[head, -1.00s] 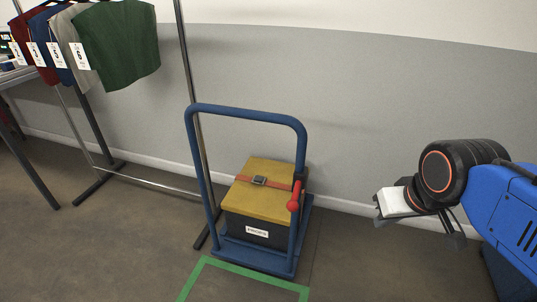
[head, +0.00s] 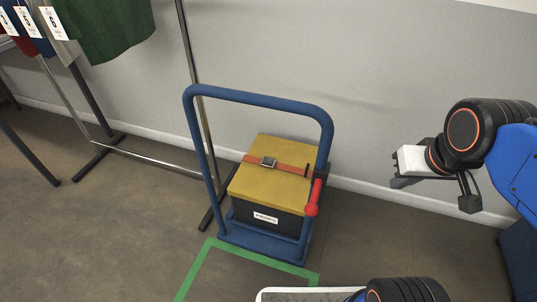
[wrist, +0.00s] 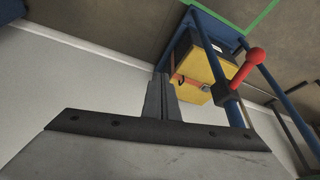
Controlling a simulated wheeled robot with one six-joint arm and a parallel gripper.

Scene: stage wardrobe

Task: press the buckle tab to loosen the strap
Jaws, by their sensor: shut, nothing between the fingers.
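The strap (head: 292,169) is orange-red and runs across the yellow lid of a dark box (head: 283,220). A grey metal buckle (head: 268,162) sits on it; its tab is too small to make out. In the wrist view the buckle (wrist: 204,88) shows beyond and to the right of my fingers, with part of the strap (wrist: 176,78) near them. My gripper (wrist: 161,76) is shut and empty. In the head view my gripper (head: 398,182) is in the air, well to the right of the box and apart from it.
The box stands on a blue trolley (head: 258,96) whose tall hoop handle rises in front of it. A red-knobbed lever (head: 312,210) sticks out at the hoop's right side. Green tape (head: 196,268) marks the floor. A clothes rack (head: 150,164) stands behind left.

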